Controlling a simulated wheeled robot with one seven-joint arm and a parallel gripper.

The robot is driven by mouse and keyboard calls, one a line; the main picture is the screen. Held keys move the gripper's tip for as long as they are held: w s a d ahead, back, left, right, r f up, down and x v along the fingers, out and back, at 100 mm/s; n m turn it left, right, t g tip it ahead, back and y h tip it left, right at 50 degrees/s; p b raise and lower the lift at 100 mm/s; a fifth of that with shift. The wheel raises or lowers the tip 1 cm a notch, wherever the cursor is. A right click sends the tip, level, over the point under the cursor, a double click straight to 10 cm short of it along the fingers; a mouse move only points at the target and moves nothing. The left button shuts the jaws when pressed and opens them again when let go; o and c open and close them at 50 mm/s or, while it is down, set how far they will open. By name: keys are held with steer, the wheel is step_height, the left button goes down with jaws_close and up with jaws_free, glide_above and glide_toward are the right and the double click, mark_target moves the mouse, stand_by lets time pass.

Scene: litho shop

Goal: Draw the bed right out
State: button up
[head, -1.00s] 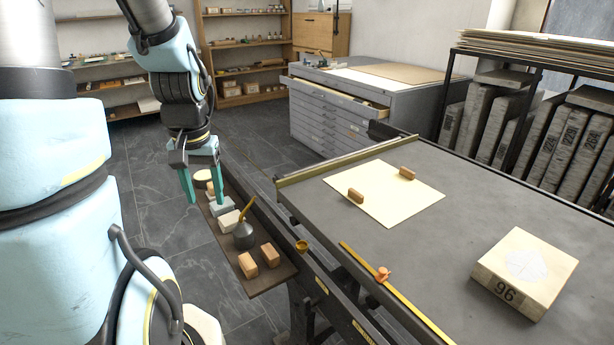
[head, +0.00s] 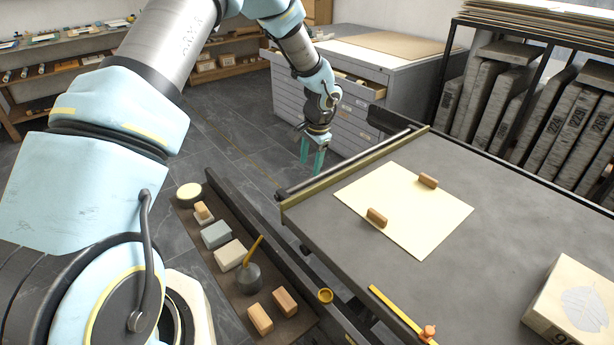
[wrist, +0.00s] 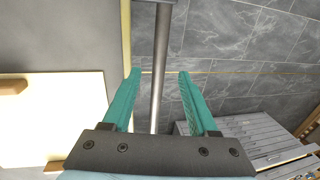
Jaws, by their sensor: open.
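The bed (head: 480,200) is a wide grey slab with a brass-coloured strip (head: 360,175) along its far left end. A grey metal bar (head: 345,163) runs along that end, just outside the strip. My gripper (head: 312,165) is open and empty, with its teal fingers pointing down by the bar. In the wrist view the bar (wrist: 160,70) runs lengthwise between the two open fingers (wrist: 158,72), closer to the left one. The fingers appear above it; I cannot tell the exact height gap. The bed also shows in the wrist view (wrist: 60,35).
A cream sheet (head: 410,225) with two wooden blocks and a pale stone block (head: 575,305) lie on the bed. A side shelf (head: 215,265) carries a sponge, blocks and a pot. A plan chest (head: 350,110) with a drawer ajar stands behind. Floor beyond the bar is clear.

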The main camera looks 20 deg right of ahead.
mark_target(307, 181)
steer(key=f, duration=0.2)
steer(key=f+p, duration=0.1)
steer(key=f, duration=0.1)
steer(key=w+f, duration=0.1)
steer(key=f, duration=0.1)
steer(key=shift+w+a+f, duration=0.1)
steer(key=shift+a+f, duration=0.1)
steer(key=shift+f, duration=0.2)
steer(key=shift+c, duration=0.3)
jaws_close()
stand_by(0.7)
